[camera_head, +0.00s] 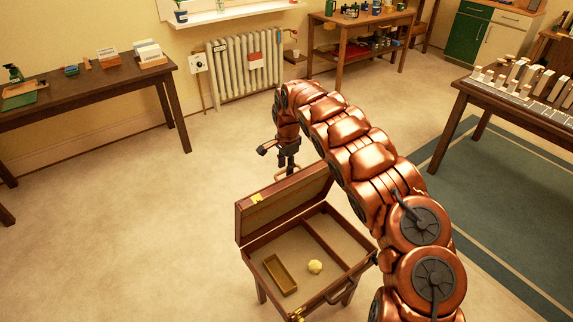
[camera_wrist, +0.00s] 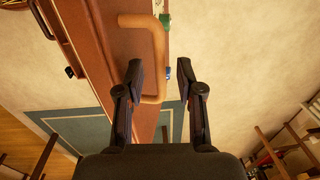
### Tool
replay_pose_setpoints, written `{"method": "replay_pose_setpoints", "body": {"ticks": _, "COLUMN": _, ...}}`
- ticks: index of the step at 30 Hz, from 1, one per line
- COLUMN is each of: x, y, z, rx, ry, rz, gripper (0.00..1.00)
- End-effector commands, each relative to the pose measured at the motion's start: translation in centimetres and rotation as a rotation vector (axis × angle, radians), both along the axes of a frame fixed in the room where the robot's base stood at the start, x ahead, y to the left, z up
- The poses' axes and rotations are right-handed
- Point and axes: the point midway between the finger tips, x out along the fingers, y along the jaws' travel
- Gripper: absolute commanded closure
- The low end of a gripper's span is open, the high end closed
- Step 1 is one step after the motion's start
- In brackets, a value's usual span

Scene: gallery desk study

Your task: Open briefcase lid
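The brown briefcase stands on legs in the head view, with its lid (camera_head: 285,207) raised and standing up at the back of the open base (camera_head: 330,252). The base holds a brass tray (camera_head: 280,274) and a pale yellow lump (camera_head: 315,267). My gripper (camera_head: 288,165) is behind the lid's top edge. In the wrist view, my gripper (camera_wrist: 160,75) is open, its two dark fingers apart. A tan bar handle (camera_wrist: 153,45) on the brown lid lies by the left finger and partly between the fingers. I cannot tell whether they touch.
A desk (camera_head: 150,73) stands at the left and a block-covered table (camera_head: 490,98) at the right. A radiator (camera_head: 243,65) and shelf table (camera_head: 345,45) line the back wall. Open floor (camera_head: 140,230) lies left of the briefcase.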

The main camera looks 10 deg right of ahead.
Motion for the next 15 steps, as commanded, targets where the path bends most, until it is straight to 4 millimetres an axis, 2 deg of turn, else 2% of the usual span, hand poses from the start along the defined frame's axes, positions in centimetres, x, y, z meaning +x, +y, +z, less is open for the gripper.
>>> {"method": "replay_pose_setpoints", "body": {"ticks": 8, "x": 0.01, "y": -0.03, "z": -0.18, "rx": 0.0, "ry": 0.0, "rz": -0.001, "gripper": 0.63}}
{"method": "replay_pose_setpoints", "body": {"ticks": 15, "x": 0.03, "y": -0.02, "z": -0.17, "rx": 0.0, "ry": -0.001, "rz": -0.001, "gripper": 0.86}}
